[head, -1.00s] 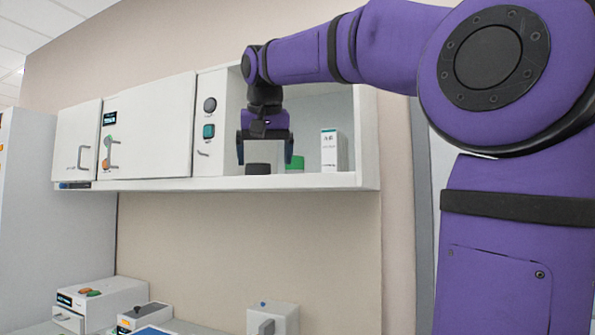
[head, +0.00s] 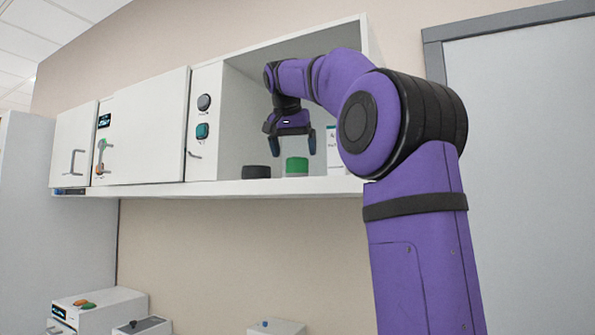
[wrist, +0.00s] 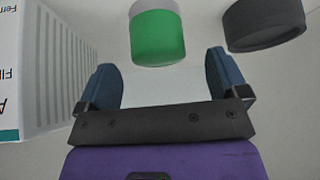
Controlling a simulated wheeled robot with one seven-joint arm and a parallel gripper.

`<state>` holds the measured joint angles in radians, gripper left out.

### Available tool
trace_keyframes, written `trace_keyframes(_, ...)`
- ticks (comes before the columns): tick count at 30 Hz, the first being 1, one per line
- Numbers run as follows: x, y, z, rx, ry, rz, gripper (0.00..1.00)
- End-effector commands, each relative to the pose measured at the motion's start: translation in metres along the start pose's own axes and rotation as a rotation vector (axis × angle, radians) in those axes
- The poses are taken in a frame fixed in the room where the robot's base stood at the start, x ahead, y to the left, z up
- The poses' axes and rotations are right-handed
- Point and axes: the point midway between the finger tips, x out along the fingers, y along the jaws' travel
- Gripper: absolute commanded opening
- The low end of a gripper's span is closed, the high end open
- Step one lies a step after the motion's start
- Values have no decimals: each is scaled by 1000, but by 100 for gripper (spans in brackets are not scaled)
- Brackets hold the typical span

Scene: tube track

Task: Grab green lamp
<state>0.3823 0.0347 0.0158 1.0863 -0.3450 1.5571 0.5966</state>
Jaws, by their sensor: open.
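The green lamp (head: 297,166), a short green cylinder, stands on the open shelf of the wall cabinet. In the wrist view the green lamp (wrist: 157,38) has a pale grey end and lies just beyond the fingertips, roughly centred between them. My gripper (head: 293,143) is inside the open compartment, its fingers pointing down, a little above the lamp in the head view. In the wrist view my gripper (wrist: 162,72) is open, with nothing between its blue fingers.
A black cylinder (head: 256,172) stands left of the lamp. A white box (head: 334,150) stands to its right, partly hidden by my arm. The compartment side panel (head: 204,130) and shelf edge (head: 240,188) bound the space. Equipment (head: 95,308) sits below.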

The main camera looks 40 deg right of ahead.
Motion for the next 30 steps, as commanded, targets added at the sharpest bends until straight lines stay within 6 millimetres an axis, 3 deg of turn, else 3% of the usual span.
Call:
trace_keyframes(5, 11, 1, 1, 0, -1, 0, 92)
trace_keyframes(15, 52, 2, 4, -1, -1, -1, 92)
trace_keyframes(23, 55, 2, 4, -1, 1, -2, 92)
trace_keyframes(24, 55, 2, 4, -1, 1, -2, 90)
trace_keyframes(30, 55, 2, 4, -1, 0, -2, 44)
